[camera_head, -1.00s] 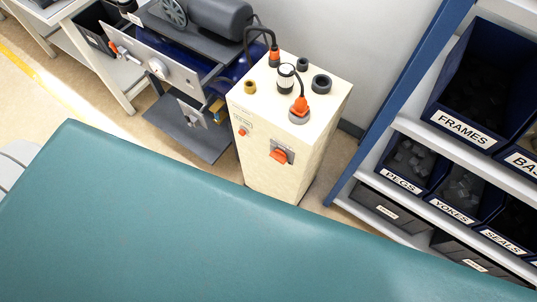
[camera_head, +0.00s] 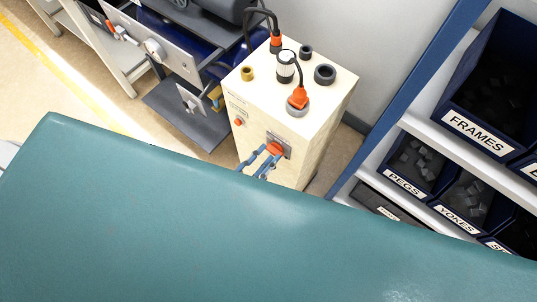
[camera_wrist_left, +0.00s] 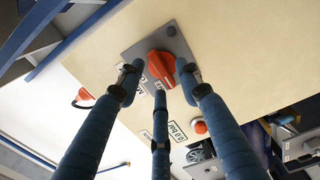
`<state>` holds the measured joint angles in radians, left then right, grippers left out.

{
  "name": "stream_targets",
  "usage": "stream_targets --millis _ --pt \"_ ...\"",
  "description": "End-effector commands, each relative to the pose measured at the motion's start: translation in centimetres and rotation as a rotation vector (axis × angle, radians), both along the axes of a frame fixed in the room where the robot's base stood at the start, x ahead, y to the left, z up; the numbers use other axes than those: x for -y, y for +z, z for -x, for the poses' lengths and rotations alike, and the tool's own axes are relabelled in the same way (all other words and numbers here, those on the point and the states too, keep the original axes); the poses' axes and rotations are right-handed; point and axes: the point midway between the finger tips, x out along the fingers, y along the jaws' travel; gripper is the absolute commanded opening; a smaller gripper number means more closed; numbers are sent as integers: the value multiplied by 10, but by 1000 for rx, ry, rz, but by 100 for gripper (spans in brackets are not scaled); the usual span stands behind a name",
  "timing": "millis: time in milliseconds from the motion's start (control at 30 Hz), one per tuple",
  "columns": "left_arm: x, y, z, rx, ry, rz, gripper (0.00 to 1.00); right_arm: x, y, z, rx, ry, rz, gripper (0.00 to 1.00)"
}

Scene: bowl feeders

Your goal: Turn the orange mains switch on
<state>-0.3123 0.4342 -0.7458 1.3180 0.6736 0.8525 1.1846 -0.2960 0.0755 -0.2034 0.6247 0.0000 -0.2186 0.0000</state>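The orange mains switch (camera_head: 274,149) is a knob on a grey plate on the front of a cream cabinet (camera_head: 312,90). In the left wrist view the orange knob (camera_wrist_left: 160,66) sits on its grey plate, the label beside it partly covered. My left gripper (camera_head: 263,158) has three blue fingers at the switch. In the left wrist view the fingertips of the left gripper (camera_wrist_left: 159,76) stand spread around the knob, two at its sides and one below. The right-hand finger overlaps the knob's edge; I cannot tell if it touches. My right gripper is not in view.
A red button (camera_head: 238,122) is on the cabinet front near the switch. Orange plugs with black cables (camera_head: 298,97) stand on the cabinet top. A blue-framed shelf with bins (camera_head: 462,145) stands to the right, a machine (camera_head: 185,50) to the left.

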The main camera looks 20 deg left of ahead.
Motion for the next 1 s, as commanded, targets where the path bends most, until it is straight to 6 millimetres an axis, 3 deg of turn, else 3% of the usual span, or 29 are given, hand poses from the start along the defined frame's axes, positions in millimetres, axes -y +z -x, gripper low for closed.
stream_targets --millis 133,400,433,600,1000 --pt "4 0 -9 0 0 0 35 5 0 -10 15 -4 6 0" --pt "4 0 -11 -1 0 0 35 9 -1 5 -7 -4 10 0" --pt "4 0 -11 -1 0 0 33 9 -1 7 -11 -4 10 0" --pt "4 0 -11 -1 -1 -1 0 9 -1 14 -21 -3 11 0" --pt "4 -1 -10 13 -1 -42 0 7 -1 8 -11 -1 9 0"
